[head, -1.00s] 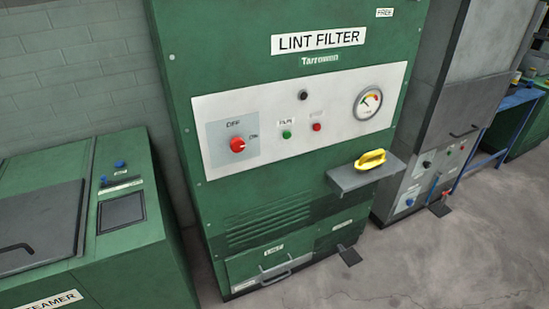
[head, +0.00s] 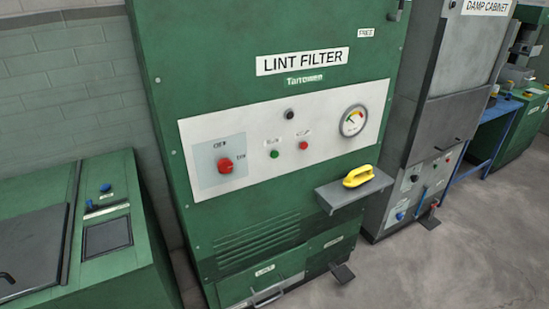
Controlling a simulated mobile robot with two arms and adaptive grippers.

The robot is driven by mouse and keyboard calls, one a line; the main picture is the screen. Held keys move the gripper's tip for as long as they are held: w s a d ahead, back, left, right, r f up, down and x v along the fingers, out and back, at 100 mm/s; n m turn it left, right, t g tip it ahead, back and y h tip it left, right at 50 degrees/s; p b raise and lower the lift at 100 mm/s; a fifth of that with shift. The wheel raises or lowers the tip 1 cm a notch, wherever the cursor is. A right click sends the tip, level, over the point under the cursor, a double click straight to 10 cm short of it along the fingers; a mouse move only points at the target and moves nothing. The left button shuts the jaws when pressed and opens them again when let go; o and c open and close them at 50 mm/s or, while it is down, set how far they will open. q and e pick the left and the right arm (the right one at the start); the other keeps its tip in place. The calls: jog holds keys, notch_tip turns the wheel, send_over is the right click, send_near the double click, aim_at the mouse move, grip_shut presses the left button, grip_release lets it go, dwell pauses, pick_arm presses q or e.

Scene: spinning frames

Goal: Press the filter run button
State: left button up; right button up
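The green lint filter cabinet (head: 180,60) stands upright in the middle of the head view, with a white control panel (head: 330,160) on its front. The small green button (head: 275,154) sits below a small label that seems to read RUN. A small red button (head: 304,146) is just right of it, under its own label. A red rotary switch (head: 225,165) with off and on marks is at the panel's left; its exact setting is hard to tell. A round gauge (head: 353,121) is at the right. Neither of my grippers is in view.
A shelf (head: 348,193) bearing a yellow-handled item (head: 358,176) juts out below the panel. A green machine (head: 150,250) stands left, a grey damp cabinet (head: 445,95) right. Bare floor (head: 450,265) lies at front right.

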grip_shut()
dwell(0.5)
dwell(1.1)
